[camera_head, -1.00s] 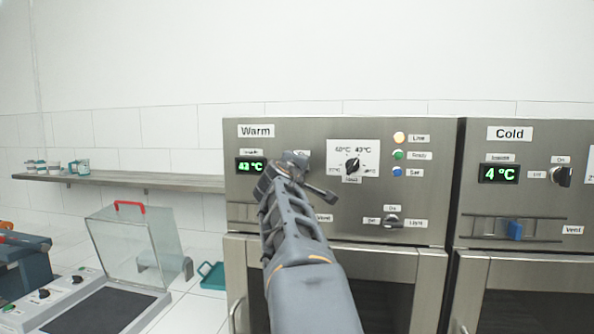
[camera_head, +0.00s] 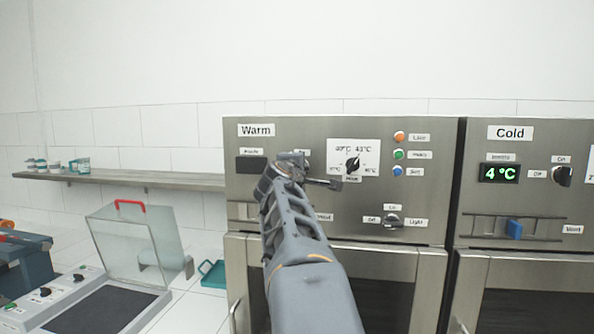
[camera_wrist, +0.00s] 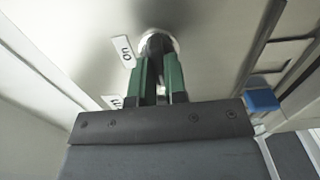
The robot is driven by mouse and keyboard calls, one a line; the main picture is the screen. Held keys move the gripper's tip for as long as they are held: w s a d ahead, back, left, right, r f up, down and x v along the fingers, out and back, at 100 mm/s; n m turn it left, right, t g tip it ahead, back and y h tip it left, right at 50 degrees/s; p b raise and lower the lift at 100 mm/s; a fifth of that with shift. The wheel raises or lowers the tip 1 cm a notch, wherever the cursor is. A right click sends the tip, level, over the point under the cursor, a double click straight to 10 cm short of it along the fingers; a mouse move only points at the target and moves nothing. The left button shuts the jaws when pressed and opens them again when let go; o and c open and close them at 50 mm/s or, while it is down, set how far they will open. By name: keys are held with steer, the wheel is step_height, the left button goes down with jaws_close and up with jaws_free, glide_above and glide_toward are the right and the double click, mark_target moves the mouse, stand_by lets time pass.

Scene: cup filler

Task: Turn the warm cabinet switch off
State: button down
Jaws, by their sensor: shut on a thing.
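The warm cabinet (camera_head: 340,215) has a steel front with a "Warm" sign. Its display (camera_head: 251,166) is dark. My gripper (camera_head: 292,160) is at the panel just right of that display and hides the switch in the head view. In the wrist view, the green fingers (camera_wrist: 158,80) are shut on the dark switch knob (camera_wrist: 156,45), which sits on a pale round base. An "On" label (camera_wrist: 123,51) is beside the knob. The knob's exact angle is hard to tell between the fingers.
A temperature dial (camera_head: 352,163) and a column of coloured buttons (camera_head: 398,155) are right of my gripper. The light knob (camera_head: 392,220) is below them. The cold cabinet (camera_head: 520,215) stands at right, its display lit at 4 °C. A clear-lidded device (camera_head: 135,245) is at lower left.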

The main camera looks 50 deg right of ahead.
steer(key=c, duration=1.2)
jaws_free()
steer(key=shift+o, duration=0.2)
steer(key=b+v, duration=0.4)
steer(key=v, duration=1)
